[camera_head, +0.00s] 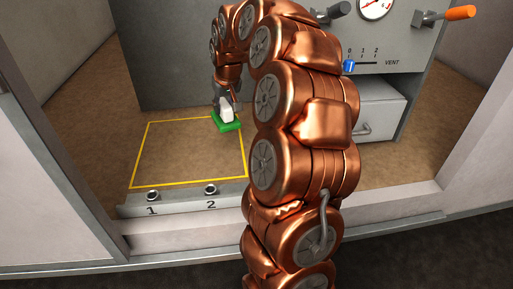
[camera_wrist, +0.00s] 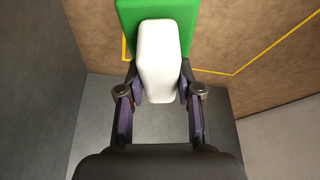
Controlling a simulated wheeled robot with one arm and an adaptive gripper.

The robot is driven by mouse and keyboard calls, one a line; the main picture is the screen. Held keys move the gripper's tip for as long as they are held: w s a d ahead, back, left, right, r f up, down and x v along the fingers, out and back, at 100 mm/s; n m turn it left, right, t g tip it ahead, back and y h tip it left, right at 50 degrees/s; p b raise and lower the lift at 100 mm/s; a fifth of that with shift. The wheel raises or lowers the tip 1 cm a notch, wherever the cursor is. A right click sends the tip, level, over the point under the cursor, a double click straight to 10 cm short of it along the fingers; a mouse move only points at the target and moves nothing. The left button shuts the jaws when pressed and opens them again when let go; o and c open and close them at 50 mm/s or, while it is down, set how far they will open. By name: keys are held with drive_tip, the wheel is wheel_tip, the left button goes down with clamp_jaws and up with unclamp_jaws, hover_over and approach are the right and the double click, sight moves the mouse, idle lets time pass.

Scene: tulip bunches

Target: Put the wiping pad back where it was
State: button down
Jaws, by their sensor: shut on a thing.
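The wiping pad is a green base (camera_head: 228,125) with a white block-shaped grip (camera_head: 227,113). In the head view it is at the back right corner of a yellow outlined area (camera_head: 148,150) on the brown floor. In the wrist view the green base (camera_wrist: 190,25) lies beyond the white grip (camera_wrist: 158,60). My gripper (camera_wrist: 159,88) has one finger on each side of the white grip and is shut on it. I cannot tell whether the pad touches the floor.
Two buttons, 1 (camera_head: 153,195) and 2 (camera_head: 211,189), line the front. My arm hides the middle.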

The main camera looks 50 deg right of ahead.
drive_tip(key=s+d+m+h+b, duration=0.1)
drive_tip(key=s+d+m, duration=0.2)
drive_tip(key=s+d, duration=0.4)
drive_tip(key=shift+g, duration=0.3)
drive_tip(key=shift+s+a+f+b+x, duration=0.2)
drive_tip(key=shift+s+b+x, duration=0.15)
drive_tip(key=shift+x, duration=1.35)
drive_tip(key=shift+s+a+f+b+x, duration=0.15)
drive_tip(key=shift+s+b+x, duration=0.15)
drive_tip(key=shift+x, duration=1.45)
drive_tip(key=shift+s+a+f+b+x, duration=0.1)
drive_tip(key=shift+s+a+b+x, duration=0.2)
drive_tip(key=shift+x, duration=1.4)
drive_tip(key=shift+d+f, duration=0.1)
drive_tip(key=shift+f, duration=0.05)
drive_tip(key=c, duration=0.8)
unclamp_jaws()
drive_tip(key=shift+o, duration=0.2)
